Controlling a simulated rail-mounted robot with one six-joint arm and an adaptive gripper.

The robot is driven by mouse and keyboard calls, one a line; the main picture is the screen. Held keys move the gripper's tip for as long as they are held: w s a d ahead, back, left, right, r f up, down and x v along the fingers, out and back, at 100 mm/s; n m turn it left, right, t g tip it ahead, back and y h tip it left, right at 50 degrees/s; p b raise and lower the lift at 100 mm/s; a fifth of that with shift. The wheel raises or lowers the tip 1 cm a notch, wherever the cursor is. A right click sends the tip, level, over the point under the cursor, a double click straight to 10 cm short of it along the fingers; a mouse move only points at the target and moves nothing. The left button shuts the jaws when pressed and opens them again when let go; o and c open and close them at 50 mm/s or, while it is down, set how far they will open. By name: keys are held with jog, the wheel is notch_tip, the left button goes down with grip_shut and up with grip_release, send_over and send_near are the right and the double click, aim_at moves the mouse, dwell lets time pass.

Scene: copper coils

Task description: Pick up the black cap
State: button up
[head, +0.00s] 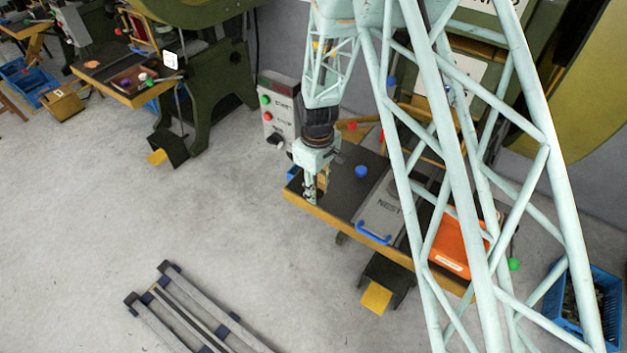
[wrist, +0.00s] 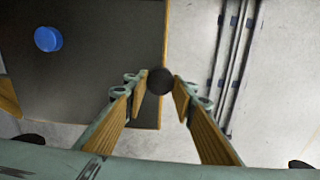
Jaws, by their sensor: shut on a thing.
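The black cap (wrist: 160,81) is a small dark round piece between my fingertips in the wrist view. My gripper (wrist: 160,88) is shut on it, with one finger pad on each side. In the head view my gripper (head: 316,198) hangs at the left front edge of the dark worktable (head: 338,185). The cap cannot be made out there. In the wrist view the cap shows against the table's wooden edge and the floor. How high it is above the table I cannot tell.
A blue cap (head: 361,172) lies on the table right of my gripper. Farther right are a grey NEST plate (head: 380,207) with a blue handle and an orange box (head: 459,243). A control box (head: 279,108) stands behind. A slatted rack (head: 190,315) lies on the open floor.

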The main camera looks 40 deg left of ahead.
jog(key=shift+s+d+r, duration=0.15)
jog(key=shift+s+d, duration=0.8)
jog(key=shift+d, duration=0.15)
jog(key=shift+s+d+r, duration=0.1)
jog(key=shift+s+d, duration=0.8)
jog(key=shift+d, duration=0.15)
